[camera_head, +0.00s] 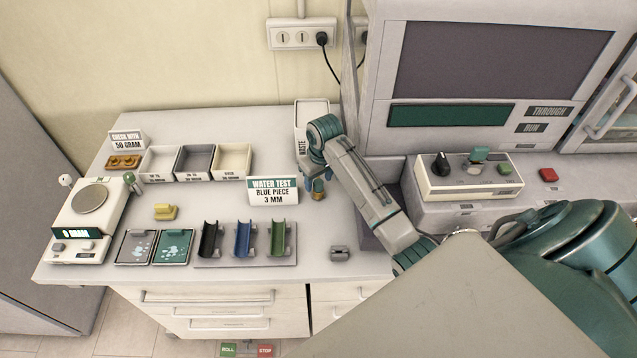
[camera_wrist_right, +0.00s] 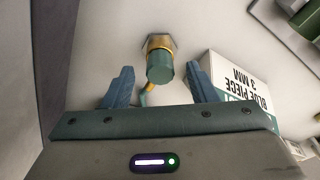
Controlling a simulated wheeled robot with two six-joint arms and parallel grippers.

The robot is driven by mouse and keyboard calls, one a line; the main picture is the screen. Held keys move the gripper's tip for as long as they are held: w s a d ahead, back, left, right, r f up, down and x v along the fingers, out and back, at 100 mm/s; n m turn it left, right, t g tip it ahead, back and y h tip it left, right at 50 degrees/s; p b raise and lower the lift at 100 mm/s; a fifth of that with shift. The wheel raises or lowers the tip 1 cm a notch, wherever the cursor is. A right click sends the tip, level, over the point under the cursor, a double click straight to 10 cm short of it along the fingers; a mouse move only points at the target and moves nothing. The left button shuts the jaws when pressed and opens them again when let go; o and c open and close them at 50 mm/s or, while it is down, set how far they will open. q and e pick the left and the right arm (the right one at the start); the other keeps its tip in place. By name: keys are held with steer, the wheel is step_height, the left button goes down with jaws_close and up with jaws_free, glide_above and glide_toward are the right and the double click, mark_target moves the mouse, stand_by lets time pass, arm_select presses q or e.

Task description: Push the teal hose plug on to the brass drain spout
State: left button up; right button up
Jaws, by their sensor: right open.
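The teal hose plug (camera_wrist_right: 160,69) shows in the right wrist view as a short cylinder, end toward the camera. It sits in line with the brass drain spout (camera_wrist_right: 158,42), whose brass collar shows just behind it; I cannot tell how far on it is. My right gripper (camera_wrist_right: 160,80) is open, with one blue finger on each side of the plug and a gap to both. In the head view my right gripper (camera_head: 313,184) points down beside the brass spout (camera_head: 319,194), behind the sign; the plug is hard to make out there. My left gripper is not in view.
The "water test" sign (camera_head: 273,190) stands close beside the spout. The waste bin (camera_head: 303,113) is behind my right wrist. Coloured cradles (camera_head: 243,240), trays (camera_head: 194,162) and a scale (camera_head: 90,205) fill the left of the bench. The grey machine (camera_head: 375,100) stands at the right.

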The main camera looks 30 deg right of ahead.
steer(key=shift+w+f, duration=0.15)
steer(key=shift+f, duration=0.75)
steer(key=c, duration=1)
steer(key=shift+r, duration=0.1)
